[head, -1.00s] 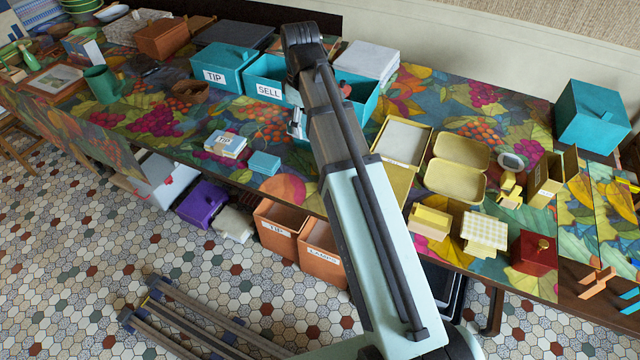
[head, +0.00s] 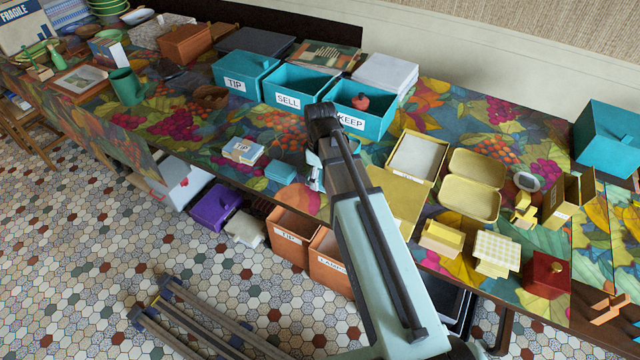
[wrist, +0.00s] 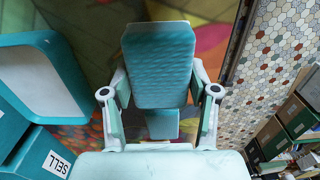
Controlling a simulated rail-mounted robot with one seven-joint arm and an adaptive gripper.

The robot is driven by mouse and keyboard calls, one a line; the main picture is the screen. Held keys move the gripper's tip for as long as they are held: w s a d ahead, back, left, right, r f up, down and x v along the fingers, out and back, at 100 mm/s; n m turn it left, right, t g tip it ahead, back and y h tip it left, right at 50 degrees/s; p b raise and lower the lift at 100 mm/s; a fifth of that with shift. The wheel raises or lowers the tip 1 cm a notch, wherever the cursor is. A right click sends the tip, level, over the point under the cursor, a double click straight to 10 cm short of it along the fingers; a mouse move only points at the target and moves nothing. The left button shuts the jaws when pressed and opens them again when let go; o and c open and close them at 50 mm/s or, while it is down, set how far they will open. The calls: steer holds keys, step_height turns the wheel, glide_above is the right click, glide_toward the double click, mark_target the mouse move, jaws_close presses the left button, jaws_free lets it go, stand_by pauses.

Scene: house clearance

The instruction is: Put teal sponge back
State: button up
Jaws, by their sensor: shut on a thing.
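In the wrist view my gripper (wrist: 160,88) is shut on the teal sponge (wrist: 158,62), a flat block with a quilted face and a paler edge. The sponge sits between both fingertips, above the patterned tabletop. A smaller teal piece (wrist: 163,124) shows below it in the picture; I cannot tell whether it is separate. In the head view my gripper (head: 316,176) is in front of the SELL and KEEP bins, and the sponge in it is not clear. Another teal block (head: 279,172) lies on the table just left of my gripper.
The teal TIP bin (head: 240,78), SELL bin (head: 299,84) and KEEP bin (head: 379,122) stand in a row behind. A red item (head: 361,102) lies in KEEP. Yellow trays (head: 471,184) and boxes crowd the right.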

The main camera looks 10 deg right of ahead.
mark_target(320, 185)
steer(key=shift+f, duration=1.9)
steer(key=shift+f, duration=0.1)
steer(key=o, duration=1)
step_height(320, 185, up, 12)
steer(key=shift+r+b, duration=0.1)
steer(key=shift+b, duration=0.55)
